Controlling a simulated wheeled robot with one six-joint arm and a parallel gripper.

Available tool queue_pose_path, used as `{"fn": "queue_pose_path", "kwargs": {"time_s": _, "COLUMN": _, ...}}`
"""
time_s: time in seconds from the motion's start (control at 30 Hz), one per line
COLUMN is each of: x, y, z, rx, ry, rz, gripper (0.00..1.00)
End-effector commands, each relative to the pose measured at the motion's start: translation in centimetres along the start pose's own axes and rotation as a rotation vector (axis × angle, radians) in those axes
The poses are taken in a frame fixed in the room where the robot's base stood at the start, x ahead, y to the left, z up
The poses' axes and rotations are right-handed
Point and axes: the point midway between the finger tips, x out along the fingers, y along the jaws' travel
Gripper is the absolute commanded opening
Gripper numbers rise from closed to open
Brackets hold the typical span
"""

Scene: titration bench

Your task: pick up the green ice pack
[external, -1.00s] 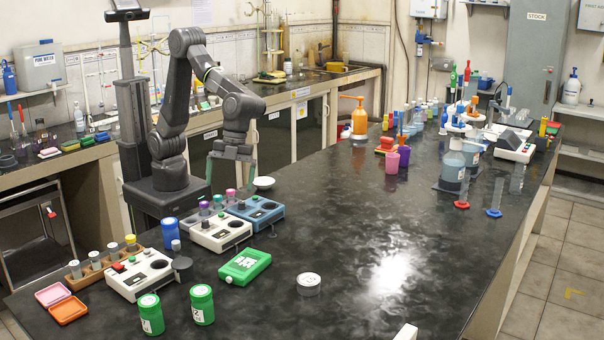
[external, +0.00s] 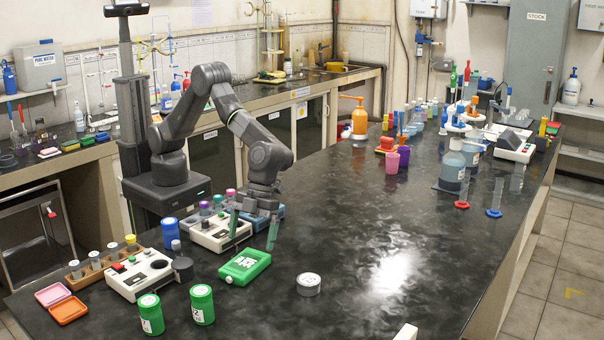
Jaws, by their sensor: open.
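The green ice pack (external: 239,268) lies flat on the black bench, with white markings on its top. My gripper (external: 253,238) is open and points down, just behind and above the ice pack. One finger shows at the left in front of the white device, the other at the right. Nothing shows between the fingers. I cannot tell the exact height of the fingertips.
A white device (external: 208,233) stands close behind the ice pack, and another white device (external: 140,277) stands to its left. Two green-lidded jars (external: 202,306) stand in front. A round white-topped container (external: 308,285) stands to the right. The bench (external: 370,220) further right is largely clear.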

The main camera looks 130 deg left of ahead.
Motion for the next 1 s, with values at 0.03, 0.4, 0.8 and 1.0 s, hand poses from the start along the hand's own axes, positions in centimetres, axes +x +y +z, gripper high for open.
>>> {"fn": "queue_pose_path", "kwargs": {"time_s": 0.03, "x": 0.5, "y": 0.1, "z": 0.0, "rx": 0.000, "ry": -0.001, "rz": 0.002, "gripper": 1.00}}
{"fn": "queue_pose_path", "kwargs": {"time_s": 0.4, "x": 3.9, "y": 0.1, "z": -0.7, "rx": 0.000, "ry": 0.000, "rz": 0.003, "gripper": 1.00}}
{"fn": "queue_pose_path", "kwargs": {"time_s": 0.8, "x": 6.5, "y": 0.1, "z": -0.6, "rx": -0.001, "ry": 0.000, "rz": 0.000, "gripper": 1.00}}
{"fn": "queue_pose_path", "kwargs": {"time_s": 1.0, "x": 6.4, "y": 0.1, "z": -0.6, "rx": -0.001, "ry": 0.000, "rz": -0.001, "gripper": 0.72}}
